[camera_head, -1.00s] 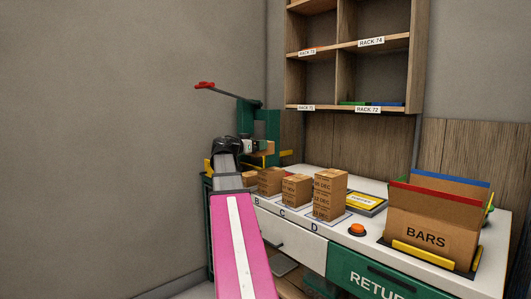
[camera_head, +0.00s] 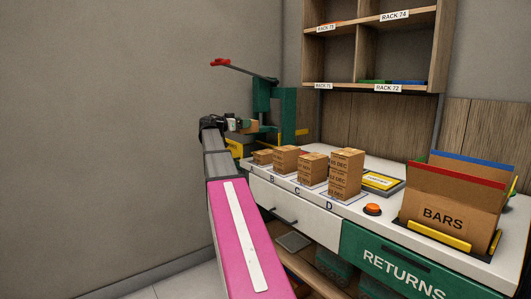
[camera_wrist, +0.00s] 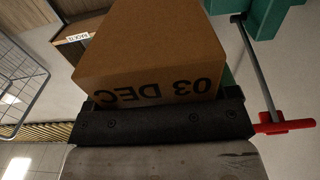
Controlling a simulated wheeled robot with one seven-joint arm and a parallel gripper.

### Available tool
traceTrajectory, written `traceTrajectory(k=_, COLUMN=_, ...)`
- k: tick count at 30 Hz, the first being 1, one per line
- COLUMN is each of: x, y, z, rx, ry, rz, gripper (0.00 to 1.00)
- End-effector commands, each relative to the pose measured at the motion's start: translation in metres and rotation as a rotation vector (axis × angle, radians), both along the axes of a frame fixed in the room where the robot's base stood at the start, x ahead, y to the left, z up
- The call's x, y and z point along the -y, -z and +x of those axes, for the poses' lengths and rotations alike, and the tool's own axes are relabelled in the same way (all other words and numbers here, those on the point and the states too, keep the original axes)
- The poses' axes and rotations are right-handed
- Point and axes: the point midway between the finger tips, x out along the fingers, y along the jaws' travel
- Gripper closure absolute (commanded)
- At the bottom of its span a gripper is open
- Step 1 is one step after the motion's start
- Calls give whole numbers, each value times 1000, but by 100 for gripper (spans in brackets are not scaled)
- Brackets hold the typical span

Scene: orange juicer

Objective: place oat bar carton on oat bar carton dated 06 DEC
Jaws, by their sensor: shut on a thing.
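My gripper (camera_head: 228,124) is shut on a brown oat bar carton (camera_wrist: 150,50), raised left of the bench stacks. In the wrist view the carton's printed date reads 03 DEC, upside down. In the head view the held carton (camera_head: 247,126) is partly hidden by my gripper. On the bench stand carton stacks: a low one at A (camera_head: 262,157), then B (camera_head: 285,160), C (camera_head: 312,170) and the tallest at D (camera_head: 347,174). Their dates are too small to read surely, so I cannot tell which carton is 06 DEC.
A green press (camera_head: 262,105) with a red-tipped lever stands behind my gripper. An orange button (camera_head: 373,209), a yellow-framed sign (camera_head: 381,181) and a BARS box (camera_head: 450,210) are to the right. Rack shelves (camera_head: 375,45) hang above. Open air lies left of the bench.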

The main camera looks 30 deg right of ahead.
Motion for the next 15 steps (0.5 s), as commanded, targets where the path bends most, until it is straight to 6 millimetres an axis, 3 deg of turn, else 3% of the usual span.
traceTrajectory(k=5, x=15, y=12, z=7, rx=-1, ry=3, rz=-1, gripper=49)
traceTrajectory(k=15, x=82, y=52, z=4, rx=-2, ry=2, rz=-1, gripper=49)
